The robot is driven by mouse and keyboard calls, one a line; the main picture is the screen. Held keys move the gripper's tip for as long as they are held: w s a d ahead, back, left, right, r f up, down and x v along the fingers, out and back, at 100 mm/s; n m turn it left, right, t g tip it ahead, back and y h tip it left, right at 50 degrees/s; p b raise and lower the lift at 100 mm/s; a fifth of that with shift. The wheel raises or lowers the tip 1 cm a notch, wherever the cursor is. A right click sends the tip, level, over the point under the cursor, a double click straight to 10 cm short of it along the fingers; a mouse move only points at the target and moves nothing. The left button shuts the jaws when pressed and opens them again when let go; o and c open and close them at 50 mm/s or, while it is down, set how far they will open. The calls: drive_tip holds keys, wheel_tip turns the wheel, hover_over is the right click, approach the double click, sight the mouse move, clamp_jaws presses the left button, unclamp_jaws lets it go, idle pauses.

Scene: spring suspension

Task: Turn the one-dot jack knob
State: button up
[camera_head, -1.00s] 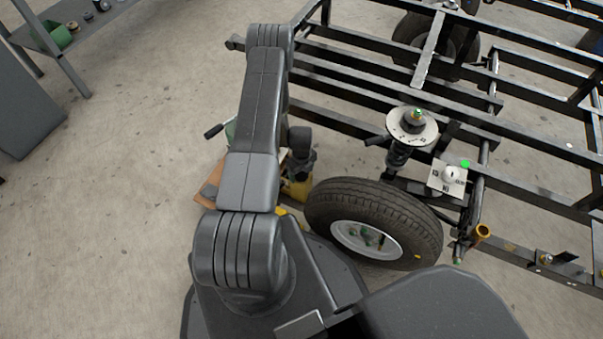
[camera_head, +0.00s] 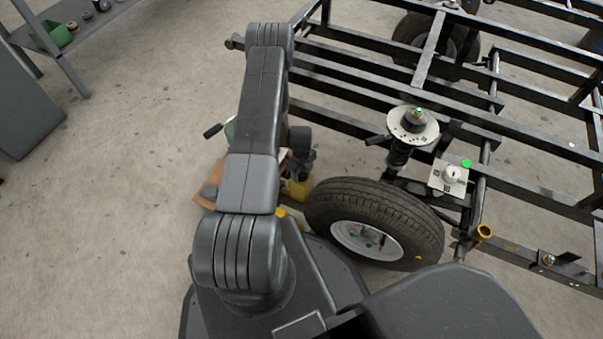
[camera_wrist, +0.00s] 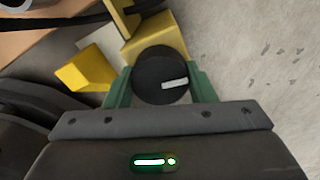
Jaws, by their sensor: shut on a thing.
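In the wrist view a round black knob (camera_wrist: 158,77) with a white pointer bar sits in front of a yellow body (camera_wrist: 155,38). The bar points to the right, nearly level. My gripper (camera_wrist: 160,88) has its two green fingers on either side of the knob, shut on it. No dot mark on the knob can be made out. In the head view the yellow body (camera_head: 297,187) shows low behind my arm, left of the wheel. My arm hides most of the jack, and my fingers cannot be made out there.
A tyre on a white rim (camera_head: 375,222) stands just right of my arm. A strut with a round white plate (camera_head: 412,126) and a black frame (camera_head: 470,116) rise behind it. A brown board (camera_head: 208,188) lies on the floor to the left. Open floor (camera_head: 110,220) is further left.

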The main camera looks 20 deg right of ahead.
drive_tip(key=n+b, duration=0.2)
drive_tip(key=n, duration=0.2)
drive_tip(key=shift+f+b, duration=0.15)
drive_tip(key=shift+b, duration=0.2)
drive_tip(key=n+b, duration=0.2)
drive_tip(key=n, duration=0.2)
drive_tip(key=shift+n, duration=0.4)
drive_tip(key=n+b, duration=0.2)
drive_tip(key=n, duration=0.2)
drive_tip(key=n+b, duration=0.1)
drive_tip(key=n, duration=0.4)
drive_tip(key=shift+w, duration=0.1)
drive_tip(key=n+b, duration=0.1)
drive_tip(key=n, duration=0.3)
drive_tip(key=shift+n, duration=0.3)
drive_tip(key=n+b, duration=0.1)
drive_tip(key=n, duration=0.3)
drive_tip(key=shift+n, duration=0.3)
drive_tip(key=n, duration=0.4)
drive_tip(key=shift+n+b, duration=0.3)
drive_tip(key=shift+n, duration=2.4)
